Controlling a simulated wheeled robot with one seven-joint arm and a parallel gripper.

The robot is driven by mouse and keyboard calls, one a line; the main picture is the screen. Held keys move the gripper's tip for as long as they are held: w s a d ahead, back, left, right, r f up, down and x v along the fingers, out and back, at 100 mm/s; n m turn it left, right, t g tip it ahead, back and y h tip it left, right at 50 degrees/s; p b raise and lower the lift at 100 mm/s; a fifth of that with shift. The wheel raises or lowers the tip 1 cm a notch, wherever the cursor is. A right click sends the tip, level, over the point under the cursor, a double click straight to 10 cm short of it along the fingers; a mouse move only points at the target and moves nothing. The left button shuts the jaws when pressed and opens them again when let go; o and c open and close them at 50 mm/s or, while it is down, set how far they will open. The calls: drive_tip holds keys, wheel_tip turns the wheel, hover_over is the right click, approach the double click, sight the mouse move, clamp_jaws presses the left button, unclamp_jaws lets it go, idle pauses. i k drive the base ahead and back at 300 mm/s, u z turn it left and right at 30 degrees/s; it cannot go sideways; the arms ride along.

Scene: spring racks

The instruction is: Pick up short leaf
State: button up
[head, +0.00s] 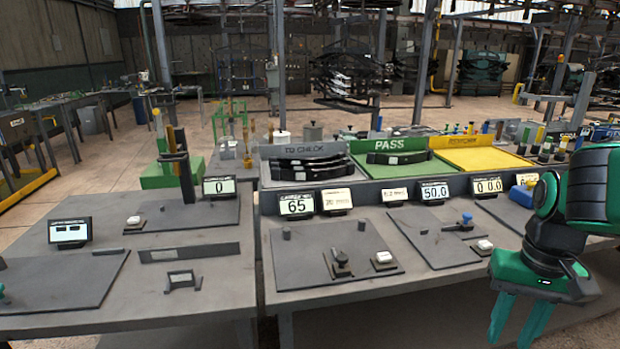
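Dark curved leaves (310,163) lie stacked in the grey tray marked TO CHECK (268,180). Another dark leaf (398,158) lies in the green tray marked PASS (372,170). I cannot tell from here which leaf is the short one. My gripper (515,335) hangs at the lower right, in front of the bench, with its green fingers pointing down and a gap between them. It is well apart from the trays and holds nothing that I can see.
A yellow tray (490,158) stands right of the green one. Small displays (297,204) line the bench below the trays. Dark plates with clamps (340,262) and a blue knob (467,218) stand on the front bench. A dark post (185,170) rises at left.

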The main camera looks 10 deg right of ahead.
sight(278, 173)
drive_tip(key=u, duration=0.1)
drive_tip(key=i, duration=1)
drive_tip(key=z, duration=0.1)
